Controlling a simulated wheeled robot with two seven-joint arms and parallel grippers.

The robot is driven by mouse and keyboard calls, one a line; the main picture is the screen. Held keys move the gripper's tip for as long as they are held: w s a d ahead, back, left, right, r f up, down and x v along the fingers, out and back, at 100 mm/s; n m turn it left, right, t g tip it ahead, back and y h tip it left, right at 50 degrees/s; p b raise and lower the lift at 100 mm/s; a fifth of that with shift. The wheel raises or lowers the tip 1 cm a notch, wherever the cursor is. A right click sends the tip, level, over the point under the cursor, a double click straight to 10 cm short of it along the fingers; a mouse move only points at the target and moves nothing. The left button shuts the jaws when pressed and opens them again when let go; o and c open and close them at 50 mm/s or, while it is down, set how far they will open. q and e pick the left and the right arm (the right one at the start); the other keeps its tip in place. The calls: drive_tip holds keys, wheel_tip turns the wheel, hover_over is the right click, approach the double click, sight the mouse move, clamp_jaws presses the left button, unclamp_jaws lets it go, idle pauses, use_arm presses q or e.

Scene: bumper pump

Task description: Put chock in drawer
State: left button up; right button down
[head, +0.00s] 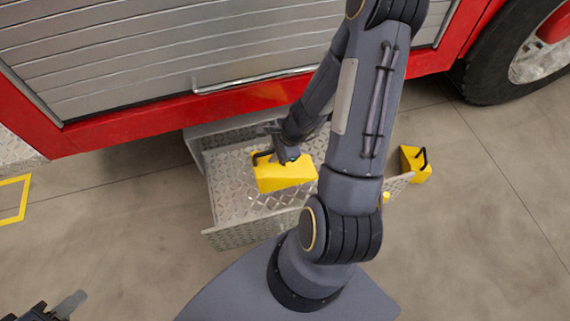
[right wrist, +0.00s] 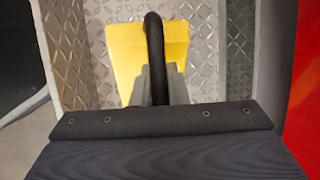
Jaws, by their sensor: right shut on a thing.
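A yellow chock (head: 285,175) with a black handle is over or in the open metal drawer (head: 222,190) under the truck. My right gripper (head: 286,157) is shut on the chock's handle. In the right wrist view the chock (right wrist: 183,52) hangs below the gripper (right wrist: 155,85), with the drawer's diamond-plate floor (right wrist: 231,45) around it. I cannot tell whether the chock touches the floor. A second yellow chock (head: 416,165) with a black handle stands on the ground right of the drawer. My left gripper (head: 66,306) is at the lower left corner, empty, with its fingers only partly seen.
The red truck (head: 150,125) with its grey roller shutter (head: 150,50) stands behind the drawer. A black tyre (head: 490,75) is at the upper right. Yellow floor marking (head: 22,200) lies at the left. The concrete floor left of the drawer is clear.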

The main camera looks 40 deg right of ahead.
drive_tip(key=w+a+f+b, duration=0.7)
drive_tip(key=w+f, duration=0.3)
drive_tip(key=f, duration=0.2)
drive_tip(key=shift+a+f+b, duration=0.25)
drive_tip(key=shift+a+b, duration=0.15)
drive_tip(key=shift+a, duration=0.5)
drive_tip(key=c, duration=1.4)
unclamp_jaws()
drive_tip(key=shift+s+f, duration=0.1)
drive_tip(key=shift+c, duration=0.2)
